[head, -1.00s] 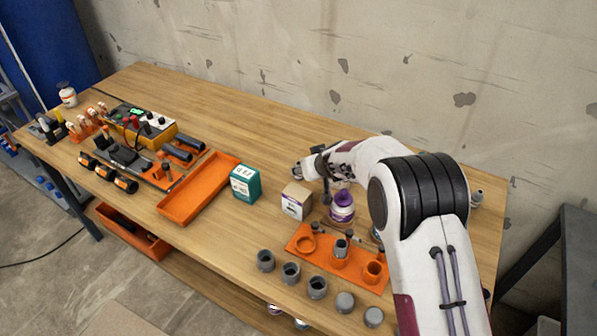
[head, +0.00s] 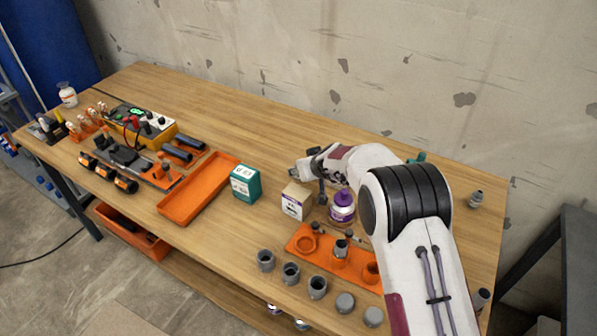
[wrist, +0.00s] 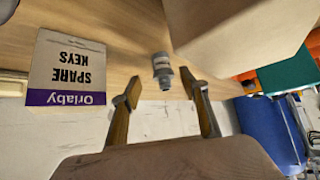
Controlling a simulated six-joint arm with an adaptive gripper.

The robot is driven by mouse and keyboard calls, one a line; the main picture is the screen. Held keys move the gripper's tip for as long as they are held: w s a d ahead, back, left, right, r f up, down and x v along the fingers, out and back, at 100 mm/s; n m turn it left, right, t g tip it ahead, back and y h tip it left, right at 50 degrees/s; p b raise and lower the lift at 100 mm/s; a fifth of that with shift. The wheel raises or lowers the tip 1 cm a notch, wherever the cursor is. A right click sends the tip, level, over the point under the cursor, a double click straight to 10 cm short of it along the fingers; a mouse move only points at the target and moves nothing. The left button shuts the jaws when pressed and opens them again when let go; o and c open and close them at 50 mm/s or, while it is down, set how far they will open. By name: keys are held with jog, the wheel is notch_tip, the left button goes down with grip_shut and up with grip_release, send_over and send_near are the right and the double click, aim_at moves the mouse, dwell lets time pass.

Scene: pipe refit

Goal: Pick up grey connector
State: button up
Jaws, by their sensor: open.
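A grey connector (wrist: 162,70) stands on the wooden table in the wrist view, just beyond my fingertips and roughly centred between them. My gripper (wrist: 160,88) is open and empty, with one finger on each side of the line to the connector. In the head view my gripper (head: 301,172) is low over the table behind the cream box, and I cannot make out this connector there. Other grey fittings show in the head view: a row of sockets (head: 291,272) along the front edge and one small fitting (head: 475,199) at the far right.
The cream box (head: 295,200) is close beside my gripper; a large beige box (wrist: 240,30) looms in the wrist view. A spare-keys box (wrist: 66,70) stands at left there.

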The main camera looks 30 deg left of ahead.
jog(key=shift+s+x, duration=0.25)
jog(key=shift+x, duration=2.05)
jog(key=shift+a, duration=0.1)
jog(key=shift+r, duration=0.1)
jog(key=c, duration=1.2)
